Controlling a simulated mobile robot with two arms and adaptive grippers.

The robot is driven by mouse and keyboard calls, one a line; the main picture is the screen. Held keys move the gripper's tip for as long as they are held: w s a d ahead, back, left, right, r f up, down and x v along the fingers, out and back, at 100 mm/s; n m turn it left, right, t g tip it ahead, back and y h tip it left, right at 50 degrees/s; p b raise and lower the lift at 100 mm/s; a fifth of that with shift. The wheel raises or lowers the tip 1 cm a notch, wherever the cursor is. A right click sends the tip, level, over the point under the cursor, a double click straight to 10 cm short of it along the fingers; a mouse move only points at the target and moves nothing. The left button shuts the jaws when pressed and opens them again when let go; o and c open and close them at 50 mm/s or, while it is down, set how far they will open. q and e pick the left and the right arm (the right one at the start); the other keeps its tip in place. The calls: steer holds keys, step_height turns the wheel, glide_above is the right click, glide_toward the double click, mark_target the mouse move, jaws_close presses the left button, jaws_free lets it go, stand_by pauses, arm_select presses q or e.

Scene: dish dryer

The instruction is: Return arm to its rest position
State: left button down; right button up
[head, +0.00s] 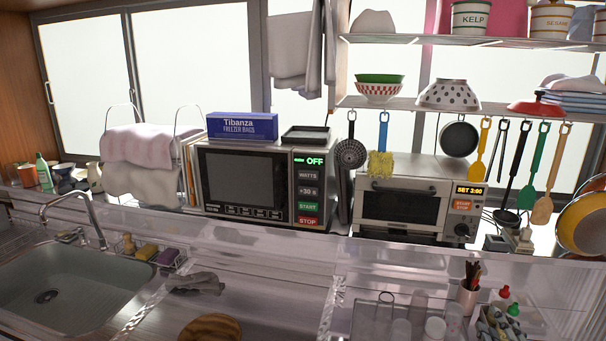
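I can make out neither my left nor my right gripper in the head view, and no arm of mine is clearly seen. The view takes in a kitchen counter with a sink (75,290) at the left. A microwave (243,180) with a display reading OFF stands in the middle.
A glassy ledge (250,235) crosses the view below the appliances. A faucet (88,222) rises by the sink. A grey cloth (197,283) lies on the counter. Glasses (400,325) and a utensil cup (467,295) stand at lower right. Utensils such as a green spatula (535,170) hang above.

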steer(key=s+a+f+m+g+y, duration=0.1)
steer(key=s+a+f+m+g, duration=0.25)
steer(key=s+a+f, duration=0.45)
steer(key=s+a+f+m+g+y, duration=0.25)
steer(key=s+a+f+g, duration=0.25)
steer(key=s+f, duration=0.45)
steer(key=s+a+f+m+g+y, duration=0.1)
steer(key=s+a+g, duration=0.15)
steer(key=s, duration=0.35)
steer(key=s+a+m+g, duration=0.1)
steer(key=s+a+g, duration=0.1)
steer(key=s+a, duration=0.25)
step_height(320, 180, down, 26)
steer(key=s, duration=0.1)
steer(key=s+d+f+g, duration=0.1)
steer(key=s+d+f, duration=0.1)
steer(key=s+f, duration=0.6)
steer(key=s+d+f+g+b, duration=0.1)
steer(key=s+f, duration=0.8)
steer(key=f, duration=0.1)
steer(key=shift+s+d, duration=0.3)
steer(key=shift+d, duration=0.1)
